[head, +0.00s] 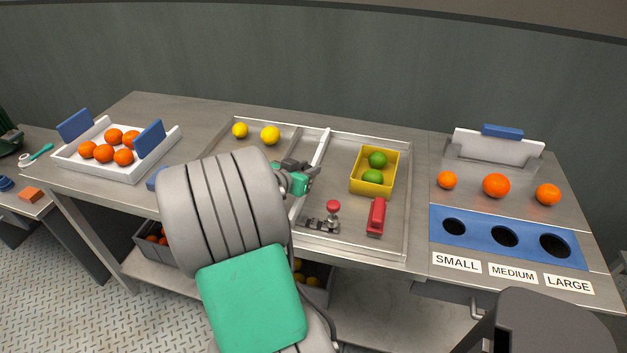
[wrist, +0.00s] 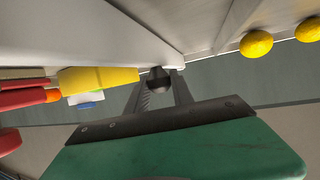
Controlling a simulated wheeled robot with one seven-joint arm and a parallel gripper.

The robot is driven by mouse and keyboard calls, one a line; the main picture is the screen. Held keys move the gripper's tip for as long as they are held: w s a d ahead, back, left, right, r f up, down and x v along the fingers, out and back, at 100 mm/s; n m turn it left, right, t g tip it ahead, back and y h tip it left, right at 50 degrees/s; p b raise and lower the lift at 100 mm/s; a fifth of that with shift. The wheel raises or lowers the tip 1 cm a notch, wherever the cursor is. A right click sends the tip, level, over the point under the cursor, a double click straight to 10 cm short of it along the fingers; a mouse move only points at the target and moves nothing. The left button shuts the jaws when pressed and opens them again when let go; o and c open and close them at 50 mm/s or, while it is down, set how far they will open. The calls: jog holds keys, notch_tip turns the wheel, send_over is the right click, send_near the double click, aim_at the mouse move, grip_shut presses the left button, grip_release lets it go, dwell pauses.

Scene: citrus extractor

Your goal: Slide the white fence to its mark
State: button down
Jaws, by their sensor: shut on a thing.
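The white fence (head: 321,149) stands across the metal tray (head: 409,200), running from back to front, in the head view. My gripper (head: 293,169) is at the fence, beside its middle, partly hidden by my arm. In the wrist view the fence (wrist: 85,32) fills the upper left as a pale panel. There my gripper (wrist: 158,85) is shut on a dark knob (wrist: 158,76) at the fence. The front part of the fence is partly hidden by my arm in the head view. I cannot make out the mark.
Two lemons (head: 270,135) lie left of the fence. Right of it are a yellow box (head: 352,185) with two limes, a red-knobbed clamp (head: 332,208) and a red object (head: 377,217). A white crate (head: 75,166) of oranges stands left; a blue sizing plate (head: 480,236) is right.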

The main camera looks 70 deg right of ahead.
jog(key=shift+s+d+p, duration=0.15)
jog(key=shift+s+d, duration=0.1)
jog(key=shift+s, duration=1.25)
jog(key=shift+s+d+p, duration=0.15)
jog(key=shift+s+d, duration=0.05)
jog(key=shift+s, duration=1.25)
jog(key=shift+s+f, duration=0.1)
jog(key=shift+s, duration=0.3)
jog(key=c, duration=1.5)
grip_release()
jog(key=shift+s, duration=0.15)
jog(key=shift+o, duration=0.8)
jog(key=shift+s, duration=0.2)
jog(key=o, duration=0.3)
jog(key=shift+w, duration=0.3)
